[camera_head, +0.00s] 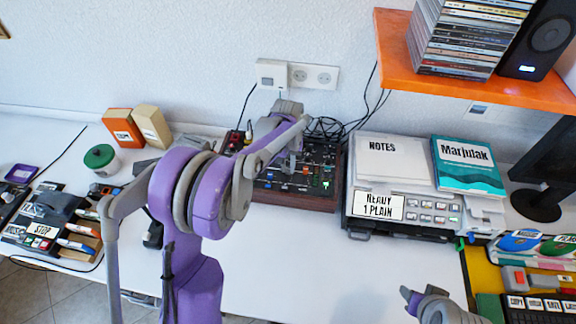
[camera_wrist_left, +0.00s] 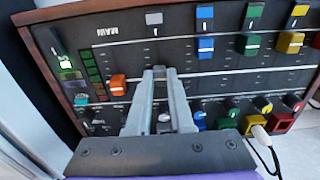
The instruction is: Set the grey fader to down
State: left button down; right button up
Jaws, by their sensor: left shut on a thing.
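The mixer (camera_head: 330,160) with the faders stands at the back of the desk, against the wall. My left gripper (camera_head: 292,160) reaches down over it and is partly covered by my own arm. In the left wrist view, my left gripper (camera_wrist_left: 159,74) is shut over the slot in line with the grey label (camera_wrist_left: 154,18). Its fingers hide the grey fader's cap, which they appear to hold. The orange fader (camera_wrist_left: 117,85) is left of the fingers. The blue fader (camera_wrist_left: 206,45), green fader (camera_wrist_left: 247,45) and yellow fader (camera_wrist_left: 290,42) are to the right, nearer the labels.
Several coloured knobs (camera_wrist_left: 282,122) and a cable plug (camera_wrist_left: 260,134) lie close right of my fingers. A printer-like device (camera_head: 400,225) with books stands right of the mixer. An orange shelf (camera_head: 480,85) overhangs the right side. The desk in front is mostly clear.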

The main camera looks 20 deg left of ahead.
aim_at(286, 180)
dwell(0.4)
pick_arm(q)
jog(key=shift+s+d+b, duration=0.15)
jog(key=shift+s+b, duration=0.05)
jog(key=shift+s, duration=0.4)
jog(key=shift+s+d+b, duration=0.15)
jog(key=shift+s+b, duration=0.05)
jog(key=shift+s, duration=0.35)
jog(key=shift+s+d, duration=0.1)
jog(key=shift+s, duration=0.35)
jog(key=c, duration=0.8)
grip_release()
jog(key=shift+w, duration=0.1)
notch_tip(286, 180, up, 11)
jog(key=shift+p, duration=0.3)
